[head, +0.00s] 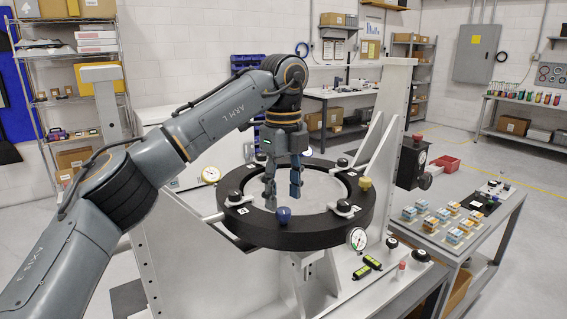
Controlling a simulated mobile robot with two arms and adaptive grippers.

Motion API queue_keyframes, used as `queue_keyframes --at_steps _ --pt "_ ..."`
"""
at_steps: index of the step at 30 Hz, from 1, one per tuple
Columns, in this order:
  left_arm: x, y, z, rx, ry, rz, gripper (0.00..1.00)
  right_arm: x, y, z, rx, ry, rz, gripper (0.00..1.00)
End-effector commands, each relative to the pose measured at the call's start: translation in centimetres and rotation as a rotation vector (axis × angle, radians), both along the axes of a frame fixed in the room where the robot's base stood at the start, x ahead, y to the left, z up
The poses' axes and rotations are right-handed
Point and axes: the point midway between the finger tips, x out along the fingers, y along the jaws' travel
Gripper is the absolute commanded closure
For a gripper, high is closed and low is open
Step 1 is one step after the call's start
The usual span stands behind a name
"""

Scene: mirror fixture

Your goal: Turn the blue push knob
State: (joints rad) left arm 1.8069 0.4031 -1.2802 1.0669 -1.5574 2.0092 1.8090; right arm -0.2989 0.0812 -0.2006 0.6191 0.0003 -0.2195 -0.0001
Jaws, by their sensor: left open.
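The blue push knob (283,215) stands upright on the near side of the black mirror ring (325,232), close to the rim. My left gripper (283,198) points down with its two fingers apart and nothing between them. In the head view its fingertips show just above and behind the blue knob. They look apart from it, though the exact depth is hard to tell. My right gripper is out of view.
The ring carries several black clamps, a yellow knob (365,183) on its right and a dial gauge (357,239) in front. Another gauge (211,174) sits at the left. A white upright plate (388,105) stands behind. A side table (415,250) holds small blocks.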

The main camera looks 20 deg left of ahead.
Motion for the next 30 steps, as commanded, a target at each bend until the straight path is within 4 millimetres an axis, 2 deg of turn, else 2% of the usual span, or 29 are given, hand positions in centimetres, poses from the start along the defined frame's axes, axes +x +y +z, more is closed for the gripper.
queue_keyframes --at_steps 1,3,10,18,30 --pt "0.0 0.0 1.4 0.002 -0.007 0.003 0.48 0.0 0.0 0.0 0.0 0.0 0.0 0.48" --pt "0.1 0.0 2.9 0.002 -0.007 0.003 0.48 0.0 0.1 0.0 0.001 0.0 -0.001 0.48" --pt "0.0 0.0 7.3 0.001 -0.006 0.005 0.48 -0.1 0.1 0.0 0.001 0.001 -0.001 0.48" --pt "0.0 0.0 9.0 0.001 -0.002 0.002 0.48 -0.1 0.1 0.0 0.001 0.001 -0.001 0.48" --pt "0.0 0.0 9.1 0.0 -0.001 0.001 0.48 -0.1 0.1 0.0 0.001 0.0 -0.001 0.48"
